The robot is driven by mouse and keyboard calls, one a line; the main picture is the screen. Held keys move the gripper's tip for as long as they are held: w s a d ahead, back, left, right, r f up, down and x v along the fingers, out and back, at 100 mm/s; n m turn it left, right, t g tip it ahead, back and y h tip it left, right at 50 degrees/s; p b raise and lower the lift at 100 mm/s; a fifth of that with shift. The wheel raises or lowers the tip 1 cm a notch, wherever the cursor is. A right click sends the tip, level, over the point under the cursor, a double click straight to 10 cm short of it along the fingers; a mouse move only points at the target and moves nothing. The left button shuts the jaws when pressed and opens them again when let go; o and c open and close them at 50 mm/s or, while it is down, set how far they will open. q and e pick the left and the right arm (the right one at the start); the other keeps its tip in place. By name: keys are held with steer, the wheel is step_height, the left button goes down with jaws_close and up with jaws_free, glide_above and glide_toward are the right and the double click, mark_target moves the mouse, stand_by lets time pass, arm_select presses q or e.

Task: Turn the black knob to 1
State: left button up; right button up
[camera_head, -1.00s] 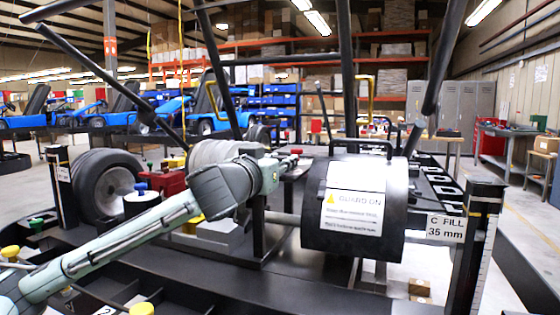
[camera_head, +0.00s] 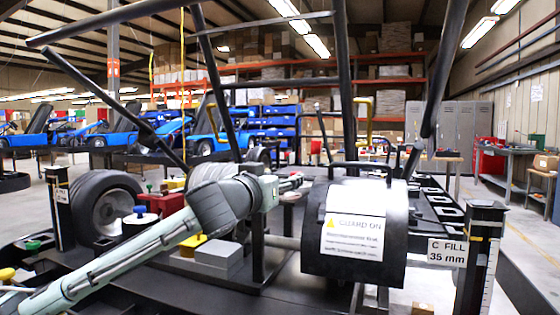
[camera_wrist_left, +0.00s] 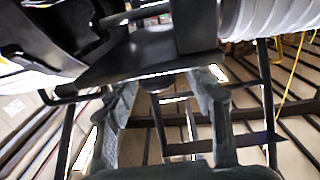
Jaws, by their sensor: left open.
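My left gripper (camera_head: 291,183) is at the end of the pale green arm, just left of the black guard drum, among dark frame tubes. In the left wrist view its two dark fingers (camera_wrist_left: 165,88) stand apart with a gap between them. A small dark rounded part (camera_wrist_left: 155,84), perhaps the black knob, shows in that gap under a black bracket (camera_wrist_left: 150,50). I cannot tell whether the fingers touch it. In the head view I cannot make out the black knob or any number 1. My right gripper is not in view.
The guard drum (camera_head: 318,255) with a white "GUARD ON" label (camera_head: 353,228) stands right of the gripper. A post with a "C FILL 35 mm" sign (camera_head: 447,253) is farther right. A wheel (camera_head: 98,205) and a red block (camera_head: 164,203) lie left. Slanted tubes cross overhead.

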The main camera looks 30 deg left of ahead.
arm_select(q)
step_height(320, 180, up, 9)
steer(key=shift+f, duration=0.1)
steer(key=shift+c, duration=0.2)
